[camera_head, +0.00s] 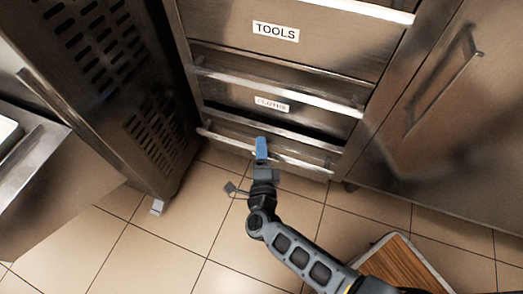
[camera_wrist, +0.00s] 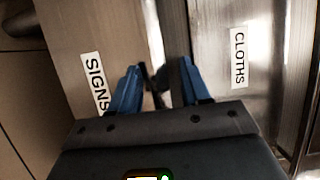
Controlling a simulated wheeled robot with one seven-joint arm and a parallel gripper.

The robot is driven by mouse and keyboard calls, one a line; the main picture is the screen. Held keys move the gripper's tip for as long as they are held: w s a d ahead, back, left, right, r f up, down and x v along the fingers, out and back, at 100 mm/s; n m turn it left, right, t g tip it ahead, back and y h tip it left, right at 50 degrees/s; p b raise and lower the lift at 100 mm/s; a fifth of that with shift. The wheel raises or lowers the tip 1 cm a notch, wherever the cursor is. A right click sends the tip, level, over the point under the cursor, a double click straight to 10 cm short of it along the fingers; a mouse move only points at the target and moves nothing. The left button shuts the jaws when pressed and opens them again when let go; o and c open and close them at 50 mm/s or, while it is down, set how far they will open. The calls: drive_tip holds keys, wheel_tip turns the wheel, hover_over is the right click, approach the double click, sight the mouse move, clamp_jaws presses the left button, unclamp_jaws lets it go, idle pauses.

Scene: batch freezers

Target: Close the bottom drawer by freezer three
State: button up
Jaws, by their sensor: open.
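The bottom drawer's pale handle bar (camera_head: 222,141) runs across the foot of the steel drawer stack in the head view. A dark gap shows above it, under the CLOTHS drawer (camera_head: 225,92), so the bottom drawer seems to stand out a little. In the wrist view its front (camera_wrist: 75,30) carries a SIGNS label, beside the CLOTHS drawer front (camera_wrist: 215,50). My gripper (camera_head: 262,146) is at the bottom drawer's handle, partly covering it. Its blue fingers are apart in the wrist view (camera_wrist: 157,78), with the drawer edge between them. I cannot tell whether they touch.
The TOOLS drawer (camera_head: 320,55) is above. A dark vented panel (camera_head: 100,75) stands close on the left, and a steel cabinet door (camera_head: 450,110) with a handle is on the right. Tiled floor (camera_head: 160,255) is clear in front. A wood-topped piece (camera_head: 405,265) is at lower right.

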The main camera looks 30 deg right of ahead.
drive_tip(key=shift+c, duration=0.2)
clamp_jaws()
idle(0.3)
